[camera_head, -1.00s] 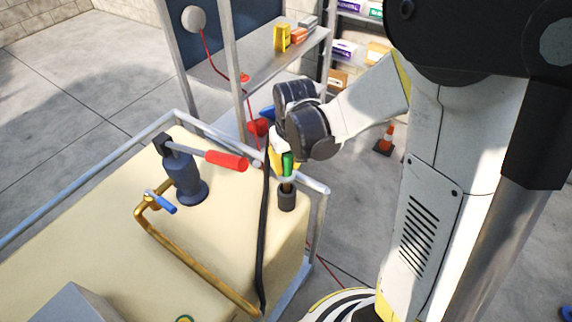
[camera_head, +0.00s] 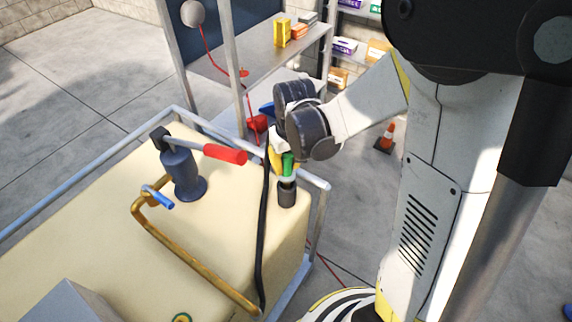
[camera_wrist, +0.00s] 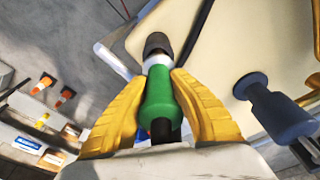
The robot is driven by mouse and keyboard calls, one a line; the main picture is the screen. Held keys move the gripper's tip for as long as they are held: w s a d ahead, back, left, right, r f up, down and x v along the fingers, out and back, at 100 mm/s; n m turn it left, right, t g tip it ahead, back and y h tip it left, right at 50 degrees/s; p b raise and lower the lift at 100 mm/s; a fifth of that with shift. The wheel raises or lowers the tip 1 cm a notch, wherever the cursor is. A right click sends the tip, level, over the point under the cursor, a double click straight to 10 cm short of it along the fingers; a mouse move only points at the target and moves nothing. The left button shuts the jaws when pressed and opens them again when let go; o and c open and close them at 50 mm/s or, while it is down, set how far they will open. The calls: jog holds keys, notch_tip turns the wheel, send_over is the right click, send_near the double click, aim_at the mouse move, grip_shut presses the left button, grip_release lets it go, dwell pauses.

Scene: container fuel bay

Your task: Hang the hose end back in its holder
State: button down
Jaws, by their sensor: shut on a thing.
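The hose end is a green-sleeved nozzle (camera_head: 288,165), upright just above or at the mouth of the dark cup-shaped holder (camera_head: 286,195) on the cream tank's corner. My gripper (camera_head: 280,158) is shut on the hose end. In the wrist view, the yellow fingers (camera_wrist: 157,110) sit on both sides of the green sleeve (camera_wrist: 158,92), and the dark holder (camera_wrist: 157,43) lies straight beyond its pale collar. Whether the tip is inside the holder cannot be told. The black hose (camera_head: 263,230) hangs beside the holder down to the brass pipe.
A blue hand pump with a red handle (camera_head: 225,154) and a brass pipe (camera_head: 190,260) with a blue valve lever stand on the cream tank (camera_head: 225,220). A grey rail (camera_head: 220,142) surrounds it. Behind are a metal shelf (camera_head: 270,52) and an orange cone (camera_head: 385,138).

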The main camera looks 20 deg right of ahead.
aim_at(289, 154)
jog(key=shift+f+b, duration=1.5)
jog(key=shift+f, duration=0.15)
jog(key=c, duration=1.2)
grip_release()
jog(key=shift+r, duration=0.1)
jog(key=r, duration=0.4)
jog(key=s+r, duration=0.1)
jog(key=r, duration=0.6)
jog(key=shift+s+d+r, duration=0.1)
jog(key=shift+s+r, duration=0.3)
